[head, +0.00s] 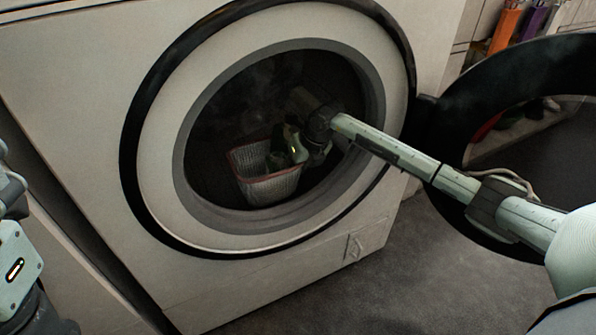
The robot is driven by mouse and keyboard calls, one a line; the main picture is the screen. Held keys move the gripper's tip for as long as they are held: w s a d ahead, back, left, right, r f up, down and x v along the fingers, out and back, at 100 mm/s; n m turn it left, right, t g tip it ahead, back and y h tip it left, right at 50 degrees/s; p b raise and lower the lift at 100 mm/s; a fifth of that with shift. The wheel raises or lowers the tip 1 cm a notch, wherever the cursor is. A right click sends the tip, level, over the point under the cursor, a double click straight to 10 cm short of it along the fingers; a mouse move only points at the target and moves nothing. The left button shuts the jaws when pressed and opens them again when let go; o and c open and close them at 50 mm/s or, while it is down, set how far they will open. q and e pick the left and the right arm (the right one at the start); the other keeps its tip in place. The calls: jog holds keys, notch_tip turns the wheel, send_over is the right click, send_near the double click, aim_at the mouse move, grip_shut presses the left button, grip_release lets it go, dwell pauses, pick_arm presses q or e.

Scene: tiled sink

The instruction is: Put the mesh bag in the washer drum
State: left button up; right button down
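The mesh bag (268,187), pale with a red rim, is inside the washer drum (222,140), low in the opening and slightly tilted. It looks open-topped like a small basket. My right arm reaches in through the door opening from the right. My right gripper (278,160) is at the bag's mouth, with its front end partly down inside the rim. Its fingertips are dark and partly hidden, so I cannot tell whether they grip the bag. Part of my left gripper (8,190) shows at the left edge, outside the washer, cut off by the frame.
The washer's round door (440,120) stands open to the right, with my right arm crossing in front of it. The pale ring (160,170) of the opening surrounds the drum. Grey floor (400,285) is clear below. Colourful items (505,28) stand at the top right.

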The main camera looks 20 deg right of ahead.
jog(key=c, duration=1.7)
grip_release()
jog(key=p+v, duration=0.2)
jog(key=v, duration=0.5)
jog(key=shift+s+r, duration=0.15)
jog(key=shift+r, duration=0.15)
